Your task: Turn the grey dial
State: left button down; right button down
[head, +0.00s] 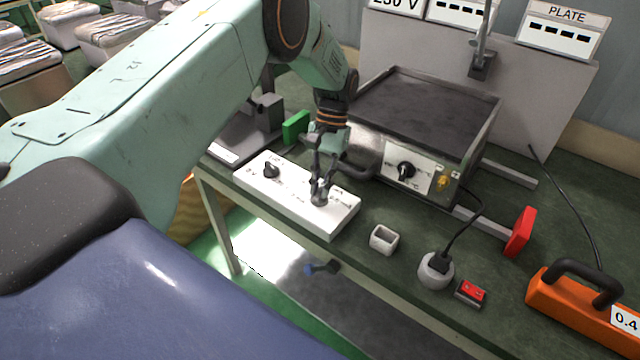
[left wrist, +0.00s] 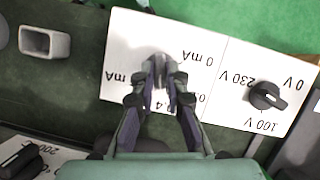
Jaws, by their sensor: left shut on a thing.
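The white control panel (head: 260,185) lies on the dark green bench and also shows in the left wrist view (left wrist: 228,60). The grey dial (left wrist: 157,66) sits on its mA half, partly hidden by my fingers. My left gripper (head: 320,194) reaches down from above and is shut on the grey dial; its two fingers also show in the left wrist view (left wrist: 159,84). A black dial (head: 271,171) stands on the panel's voltage half, apart from the gripper, and shows in the left wrist view (left wrist: 267,96). My right gripper is not in view.
A heating plate (head: 425,110) with a black knob (head: 406,171) stands behind the panel. A small grey open box (head: 384,239), a round socket (head: 436,271) with a black plug and a red switch (head: 471,292) are to the right. An orange device (head: 580,305) lies at far right.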

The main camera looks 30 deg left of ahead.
pick_arm(q)
jog(key=shift+s+d+f+m+y, duration=0.15)
jog(key=shift+m+y, duration=0.1)
jog(key=shift+m, duration=0.35)
jog(key=shift+s+f+m+y, duration=0.1)
jog(key=shift+m+y, duration=0.15)
jog(key=shift+m, duration=0.65)
jog(key=c, duration=1.4)
grip_release()
jog(key=shift+w+r, duration=0.1)
jog(key=shift+w, duration=0.05)
jog(key=shift+o, duration=0.2)
jog(key=shift+r, duration=0.1)
jog(key=v, duration=1.2)
jog(key=shift+w, duration=0.1)
